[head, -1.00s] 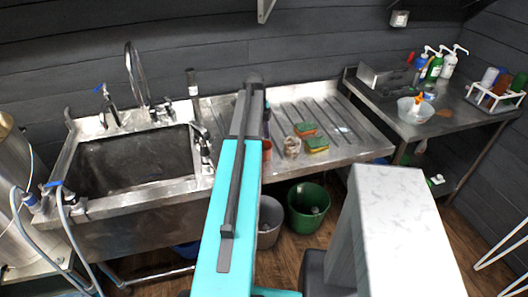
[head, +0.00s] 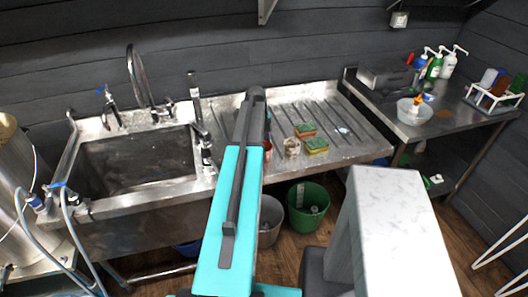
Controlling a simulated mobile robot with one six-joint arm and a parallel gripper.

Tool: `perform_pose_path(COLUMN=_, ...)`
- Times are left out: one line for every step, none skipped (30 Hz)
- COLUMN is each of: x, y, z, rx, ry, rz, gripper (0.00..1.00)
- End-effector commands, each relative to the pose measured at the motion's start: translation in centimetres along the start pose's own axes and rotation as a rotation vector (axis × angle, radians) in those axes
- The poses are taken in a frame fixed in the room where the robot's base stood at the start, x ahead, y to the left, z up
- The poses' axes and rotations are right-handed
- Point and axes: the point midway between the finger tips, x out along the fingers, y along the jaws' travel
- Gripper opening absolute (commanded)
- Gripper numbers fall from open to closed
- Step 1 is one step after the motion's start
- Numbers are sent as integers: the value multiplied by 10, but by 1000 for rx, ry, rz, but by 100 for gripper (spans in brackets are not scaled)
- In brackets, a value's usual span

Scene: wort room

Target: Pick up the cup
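A small pale brown vessel (head: 292,147), possibly the cup, stands on the ribbed steel drainboard, left of two sponges. It is too small to tell for sure. A thin reddish-brown sliver (head: 268,143) shows at the right edge of my arm, and the arm hides most of it. My teal and dark grey arm reaches from the bottom middle toward the drainboard. My gripper is not visible; the far end of the arm hides it.
Green and orange sponges (head: 317,146) lie right of the vessel. A steel sink (head: 130,165) with taps is at left. Green (head: 308,206) and grey buckets stand below. A right-hand steel table (head: 440,122) holds bottles, a bowl and a white rack (head: 493,98).

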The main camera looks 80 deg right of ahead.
Motion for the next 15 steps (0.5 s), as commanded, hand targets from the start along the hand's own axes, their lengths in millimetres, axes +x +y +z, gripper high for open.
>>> perform_pose_path(x=3, y=0, z=0, rx=0, ry=0, rz=1, gripper=75)
perform_pose_path(x=5, y=0, z=0, rx=0, ry=0, rz=0, gripper=75)
perform_pose_path(x=8, y=0, z=0, rx=0, ry=0, rz=0, gripper=75)
perform_pose_path(x=10, y=0, z=0, rx=0, ry=0, rz=0, gripper=75)
perform_pose_path(x=11, y=0, z=0, rx=0, ry=0, rz=0, gripper=75)
perform_pose_path(x=13, y=0, z=0, rx=0, ry=0, rz=0, gripper=75)
perform_pose_path(x=13, y=0, z=0, rx=0, ry=0, rz=0, gripper=75)
perform_pose_path(x=14, y=0, z=0, rx=0, ry=0, rz=0, gripper=75)
perform_pose_path(x=14, y=0, z=0, rx=0, ry=0, rz=0, gripper=75)
perform_pose_path(x=14, y=0, z=0, rx=0, ry=0, rz=-1, gripper=75)
perform_pose_path(x=14, y=0, z=0, rx=0, ry=0, rz=-1, gripper=75)
perform_pose_path(x=14, y=0, z=0, rx=0, ry=0, rz=-1, gripper=75)
perform_pose_path(x=14, y=0, z=0, rx=0, ry=0, rz=-1, gripper=75)
perform_pose_path(x=14, y=0, z=0, rx=0, ry=0, rz=-1, gripper=75)
perform_pose_path(x=14, y=0, z=0, rx=0, ry=0, rz=-1, gripper=75)
